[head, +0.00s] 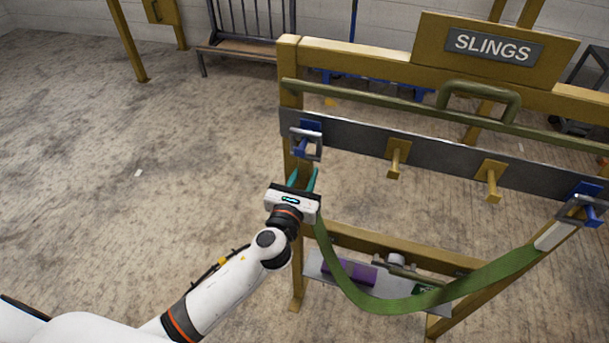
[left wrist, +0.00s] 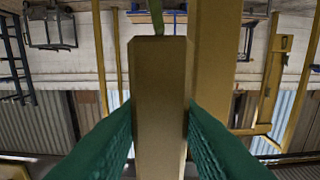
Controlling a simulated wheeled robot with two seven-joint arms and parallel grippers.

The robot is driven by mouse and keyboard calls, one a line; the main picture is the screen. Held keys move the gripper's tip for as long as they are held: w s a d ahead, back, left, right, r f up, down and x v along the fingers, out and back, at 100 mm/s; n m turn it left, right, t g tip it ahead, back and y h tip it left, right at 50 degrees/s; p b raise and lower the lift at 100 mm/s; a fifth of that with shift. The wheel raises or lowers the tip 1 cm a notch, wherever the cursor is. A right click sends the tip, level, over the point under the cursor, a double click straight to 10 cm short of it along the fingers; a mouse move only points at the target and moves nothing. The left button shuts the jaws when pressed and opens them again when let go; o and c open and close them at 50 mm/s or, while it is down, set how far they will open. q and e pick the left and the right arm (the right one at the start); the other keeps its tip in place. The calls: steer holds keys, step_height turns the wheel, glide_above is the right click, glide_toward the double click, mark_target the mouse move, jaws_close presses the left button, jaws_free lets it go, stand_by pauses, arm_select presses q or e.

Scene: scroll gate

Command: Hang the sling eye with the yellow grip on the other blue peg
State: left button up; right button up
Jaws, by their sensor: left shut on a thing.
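The green sling (head: 400,300) hangs in a deep loop below the rack. Its right end has a pale grip (head: 556,235) and a grey metal eye at the right blue peg (head: 583,190). My left gripper (head: 303,175) is shut on the yellow grip (left wrist: 160,100), just below the left blue peg (head: 309,127). A grey metal eye (head: 318,150) shows at that left peg, above my fingertips. I cannot tell whether it is around the peg or only in front of it. My right gripper is out of view.
The rack's dark board (head: 350,135) also carries two yellow pegs (head: 397,152) (head: 491,174) between the blue ones. A green rail (head: 400,97) runs above it. A low shelf holds a purple item (head: 349,271). Floor to the left is clear.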

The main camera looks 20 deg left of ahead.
arm_select(q)
steer(key=o, duration=1.4)
steer(key=shift+f, duration=0.15)
step_height(320, 180, down, 11)
steer(key=b, duration=0.9)
steer(key=shift+b, duration=0.4)
steer(key=shift+f, duration=0.1)
steer(key=s, duration=1.1)
steer(key=shift+a, duration=0.2)
